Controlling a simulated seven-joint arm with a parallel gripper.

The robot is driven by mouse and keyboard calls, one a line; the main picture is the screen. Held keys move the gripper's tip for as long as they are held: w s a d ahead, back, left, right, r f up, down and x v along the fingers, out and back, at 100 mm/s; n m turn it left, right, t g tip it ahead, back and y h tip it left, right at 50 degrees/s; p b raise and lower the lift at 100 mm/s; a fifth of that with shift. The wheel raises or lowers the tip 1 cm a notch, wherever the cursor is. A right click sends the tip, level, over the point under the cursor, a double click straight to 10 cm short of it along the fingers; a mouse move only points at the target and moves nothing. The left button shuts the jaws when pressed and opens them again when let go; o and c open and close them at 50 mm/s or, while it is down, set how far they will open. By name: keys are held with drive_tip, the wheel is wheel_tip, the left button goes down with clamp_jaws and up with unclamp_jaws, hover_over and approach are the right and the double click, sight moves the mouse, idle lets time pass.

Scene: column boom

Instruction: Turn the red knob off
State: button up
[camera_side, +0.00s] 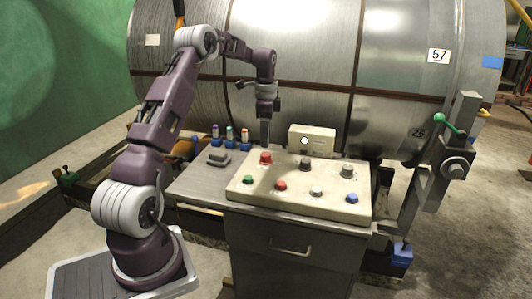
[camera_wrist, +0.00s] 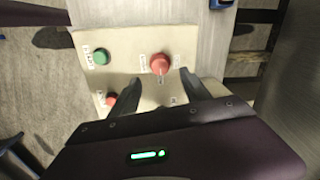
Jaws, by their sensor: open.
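The red knob (camera_side: 265,158) sits at the back left of the cream control panel (camera_side: 238,188). In the wrist view the red knob (camera_wrist: 160,62) shows a pale pointer toward the gripper; its label lettering is too small to read. My gripper (camera_side: 265,143) points down just above the knob. In the wrist view my gripper (camera_wrist: 158,77) is open, with one dark finger on each side of the line of the knob. The fingers hold nothing. I cannot tell the exact height gap between fingertips and knob.
Two grey knobs (camera_side: 305,163) (camera_side: 347,171) stand right of the red one. A front row has green (camera_side: 248,180), red (camera_side: 281,186), white (camera_side: 316,191) and blue (camera_side: 351,197) buttons. A meter box (camera_side: 312,139) stands behind; a large metal tank (camera_side: 300,60) is close beyond.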

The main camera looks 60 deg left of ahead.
sight(266, 154)
wheel_tip(266, 154, down, 7)
drive_tip(key=shift+w+a, duration=0.1)
drive_tip(key=shift+a, duration=0.05)
clamp_jaws()
